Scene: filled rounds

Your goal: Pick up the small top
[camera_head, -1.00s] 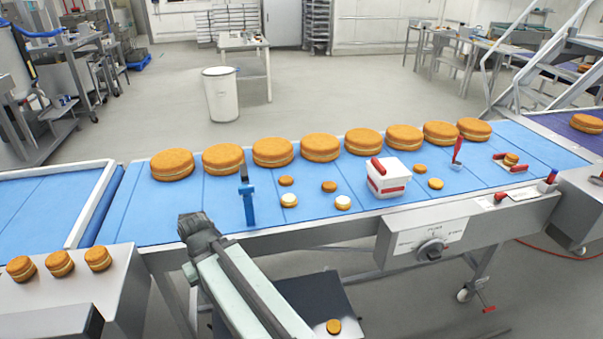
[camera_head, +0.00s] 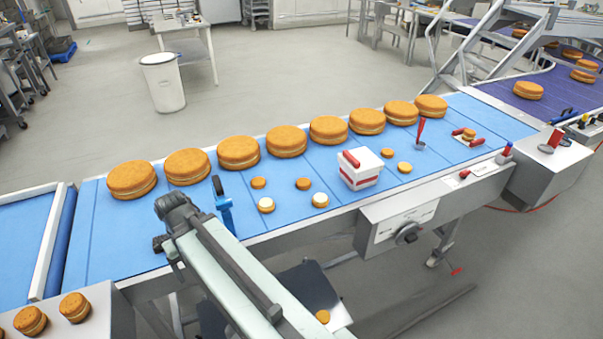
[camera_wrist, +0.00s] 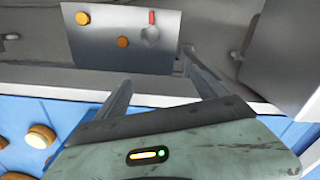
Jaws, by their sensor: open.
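Two small plain orange rounds, which look like small tops, lie on the blue belt: one on the left (camera_head: 258,183), one on the right (camera_head: 303,184). Just in front of them are two small rounds with white filling on top, a left one (camera_head: 266,205) and a right one (camera_head: 320,200). Two more small orange rounds lie right of the white box, a farther one (camera_head: 387,152) and a nearer one (camera_head: 404,168). My gripper (camera_wrist: 157,70) is open and empty in the wrist view. In the head view my arm's end is at the belt's near left edge, its fingertips unclear.
Several large filled rounds (camera_head: 238,152) line the belt's far side. A white box with red parts (camera_head: 361,172) and a red-handled tool (camera_head: 421,133) stand farther right. The wrist view shows a grey plate (camera_wrist: 105,58) with two orange rounds.

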